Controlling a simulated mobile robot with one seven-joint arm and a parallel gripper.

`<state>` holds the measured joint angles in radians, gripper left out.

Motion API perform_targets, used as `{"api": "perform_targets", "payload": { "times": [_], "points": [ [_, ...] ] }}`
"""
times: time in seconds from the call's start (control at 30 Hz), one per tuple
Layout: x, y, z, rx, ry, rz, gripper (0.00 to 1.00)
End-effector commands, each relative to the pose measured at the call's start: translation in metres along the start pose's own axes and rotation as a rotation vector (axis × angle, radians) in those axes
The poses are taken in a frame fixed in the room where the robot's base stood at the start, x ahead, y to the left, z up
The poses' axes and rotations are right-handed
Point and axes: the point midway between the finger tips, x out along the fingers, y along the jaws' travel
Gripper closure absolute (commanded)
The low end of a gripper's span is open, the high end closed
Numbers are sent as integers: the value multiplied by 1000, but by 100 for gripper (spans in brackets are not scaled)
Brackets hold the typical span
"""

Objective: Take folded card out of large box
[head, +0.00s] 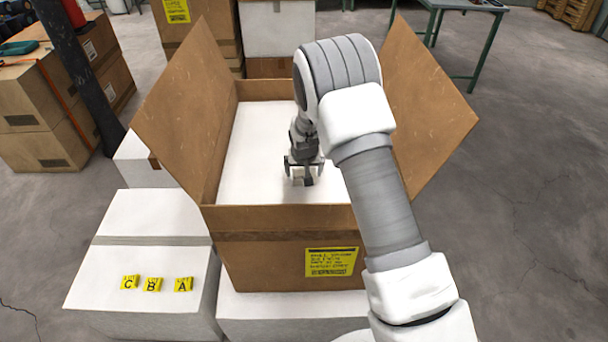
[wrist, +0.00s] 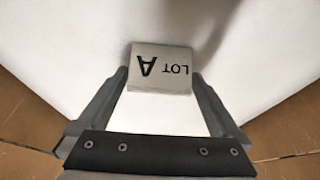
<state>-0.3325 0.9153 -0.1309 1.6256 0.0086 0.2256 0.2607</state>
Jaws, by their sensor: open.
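The large box (head: 262,219) is an open brown carton with raised flaps and a white floor inside, in the head view. The folded card (wrist: 160,66) is a small pale piece marked "LOT A", seen in the wrist view on the white floor. It lies between and just ahead of my fingertips. My gripper (head: 304,176) is open and points down inside the box; its two fingers also show in the wrist view (wrist: 160,85), one on each side of the card. I cannot tell whether either finger touches it. In the head view the card is largely hidden by my gripper.
A white box (head: 150,222) at the left carries yellow cards marked C (head: 129,282), B (head: 152,284) and A (head: 183,284). The large box's flaps (head: 185,110) and (head: 428,95) rise on both sides of my arm. Cartons are stacked at left; a green table (head: 455,5) stands behind.

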Motion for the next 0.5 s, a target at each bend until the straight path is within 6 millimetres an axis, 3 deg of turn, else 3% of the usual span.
{"api": "perform_targets", "payload": {
  "times": [0.3,0.5],
  "points": [
    [3,0,0,0,1,0,2],
    [3,0,0,0,1,0,38]
  ]
}}
